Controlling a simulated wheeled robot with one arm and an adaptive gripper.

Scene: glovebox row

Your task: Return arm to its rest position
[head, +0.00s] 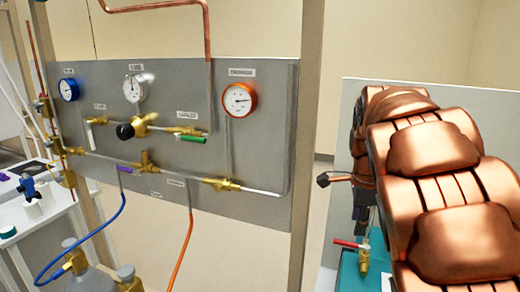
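My copper-coloured arm (435,140) fills the right side of the head view, its thick segments rising from the bottom edge and folding over behind. Dark parts (365,195) show at its far left side, below the fold. A short dark piece with a rounded end (323,180) sticks out to the left there. I cannot tell whether this is part of my gripper. My fingertips are not clearly visible, and the arm hides much of what lies behind it.
A grey panel (270,180) with gauges, pipes and valves stands at left. A red-handled valve (351,244) is close beside my arm, near a teal surface (350,275). Cylinders (90,278) with blue and orange hoses stand at lower left. A pale wall gap separates panel and arm.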

